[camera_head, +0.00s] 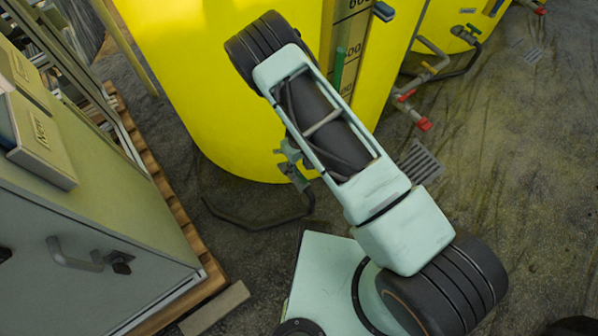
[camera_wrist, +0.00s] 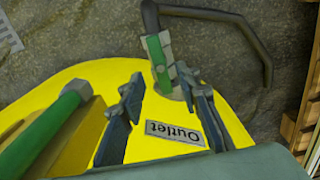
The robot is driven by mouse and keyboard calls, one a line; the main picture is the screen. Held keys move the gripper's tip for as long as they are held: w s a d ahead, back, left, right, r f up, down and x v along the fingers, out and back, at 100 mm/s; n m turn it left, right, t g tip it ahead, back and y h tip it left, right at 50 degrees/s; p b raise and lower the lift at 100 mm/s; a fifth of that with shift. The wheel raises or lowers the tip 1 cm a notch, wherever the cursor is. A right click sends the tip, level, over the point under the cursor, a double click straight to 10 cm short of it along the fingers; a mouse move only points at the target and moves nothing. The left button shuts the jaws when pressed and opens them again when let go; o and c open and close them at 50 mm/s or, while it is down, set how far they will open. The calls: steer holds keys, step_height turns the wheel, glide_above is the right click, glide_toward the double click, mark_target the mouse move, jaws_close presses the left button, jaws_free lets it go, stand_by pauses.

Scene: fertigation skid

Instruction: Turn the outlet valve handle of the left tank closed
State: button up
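The left tank (camera_head: 215,110) is a large yellow cylinder in the head view, partly covered by my arm. Its outlet fitting (camera_head: 290,160) shows low on the tank's front, beside my arm. In the wrist view, the green and grey outlet valve (camera_wrist: 160,62) sticks out from the yellow tank (camera_wrist: 95,72), with a dark hose joined at its far end. An "Outlet" label (camera_wrist: 174,133) shows on the tank, upside down. My gripper (camera_wrist: 160,88) is open, its two dark fingers apart with the valve beyond and between them in the picture. I cannot tell contact. The head view does not show the gripper.
A dark hose (camera_head: 258,222) curves over the floor below the outlet. A grey cabinet (camera_head: 95,235) on a wooden pallet (camera_head: 205,290) stands at the left. Piping with red handles (camera_head: 423,124) is at the right. A green tube (camera_wrist: 40,135) runs close left of my gripper.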

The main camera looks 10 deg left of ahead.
mark_target(299, 173)
steer(key=shift+f+b, duration=0.4)
steer(key=shift+f, duration=1.45)
jaws_close()
